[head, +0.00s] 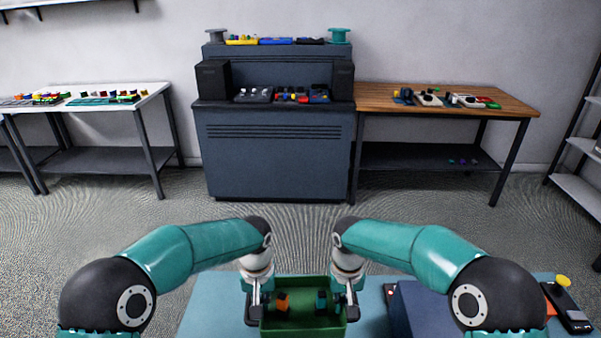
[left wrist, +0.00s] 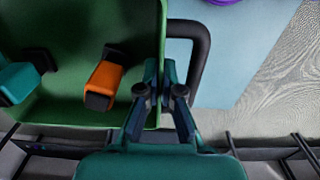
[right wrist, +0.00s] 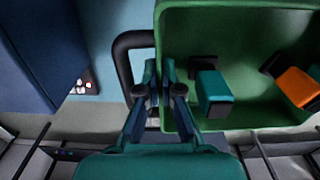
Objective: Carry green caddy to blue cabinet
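The green caddy (head: 328,328) is an open box at the bottom middle of the head view, on a light blue tabletop. It holds an orange-and-black piece (head: 282,300) and a teal-and-black piece (head: 321,301). It has black side handles, like the one in the left wrist view (left wrist: 204,50). My left gripper (left wrist: 159,65) is shut on its left side at the handle; my right gripper (right wrist: 158,65) is shut on its right side likewise. The fingers hide the exact grip. The dark blue cabinet (head: 275,155) stands against the back wall, with a lower shelf and a top ledge.
Cable parts and small devices (head: 290,96) occupy the cabinet's lower shelf; spools and coloured pieces line its top. A white table (head: 150,90) stands left, a wooden table (head: 375,95) right. Dark blue box (head: 412,310) sits right of the caddy. Carpet (head: 300,225) before the cabinet is clear.

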